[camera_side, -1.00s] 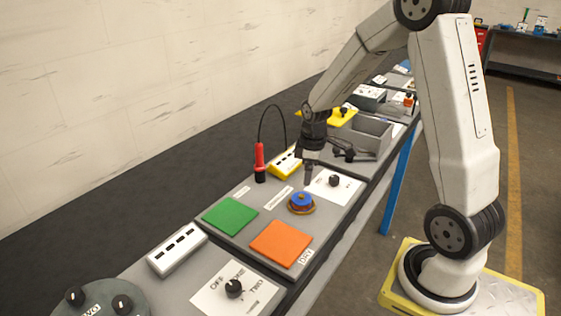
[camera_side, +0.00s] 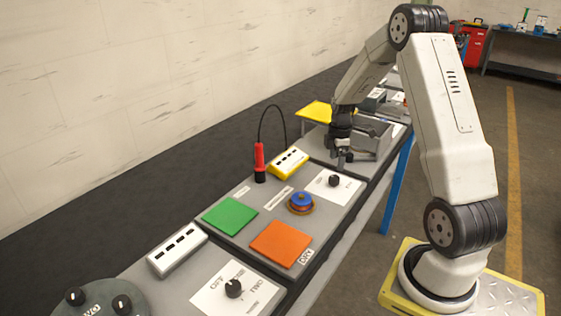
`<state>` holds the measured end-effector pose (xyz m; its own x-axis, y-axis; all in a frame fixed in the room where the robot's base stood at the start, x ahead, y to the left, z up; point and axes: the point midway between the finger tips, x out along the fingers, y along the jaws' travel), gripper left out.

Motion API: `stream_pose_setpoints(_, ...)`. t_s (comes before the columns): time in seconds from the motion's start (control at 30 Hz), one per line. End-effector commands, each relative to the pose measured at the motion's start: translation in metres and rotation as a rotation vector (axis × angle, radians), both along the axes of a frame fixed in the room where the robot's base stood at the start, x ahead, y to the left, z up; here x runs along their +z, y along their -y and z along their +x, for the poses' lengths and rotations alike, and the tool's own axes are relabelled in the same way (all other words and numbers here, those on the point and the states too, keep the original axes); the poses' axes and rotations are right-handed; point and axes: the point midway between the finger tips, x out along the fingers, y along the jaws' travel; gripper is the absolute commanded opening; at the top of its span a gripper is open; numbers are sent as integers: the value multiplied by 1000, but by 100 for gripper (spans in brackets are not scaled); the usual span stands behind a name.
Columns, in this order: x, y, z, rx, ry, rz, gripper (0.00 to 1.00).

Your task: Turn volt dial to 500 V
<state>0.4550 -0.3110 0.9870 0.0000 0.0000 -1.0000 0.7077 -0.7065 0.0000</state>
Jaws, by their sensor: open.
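A black dial (camera_side: 334,181) sits on a white card (camera_side: 325,191) on the grey panel; its lettering is too small to read. My gripper (camera_side: 342,163) is open and empty, pointing down above and just behind this dial, apart from it. Another black dial (camera_side: 233,288) sits on a white card at the front, with partly legible lettering that includes OFF and TWO. I cannot tell from this view which dial is the volt dial or where its pointer is set.
A red probe (camera_side: 259,160) with a looped black cable stands by a yellow block (camera_side: 288,163). A green pad (camera_side: 230,216), an orange pad (camera_side: 281,244) and a blue spool (camera_side: 301,202) lie on the panel. A grey open box (camera_side: 372,137) stands behind my gripper.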

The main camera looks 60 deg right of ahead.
Motion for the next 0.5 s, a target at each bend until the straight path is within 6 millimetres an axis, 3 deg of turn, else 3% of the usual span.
stream_pose_setpoints(0.5, -56, -1, 0, -1, -2, 2, 86)
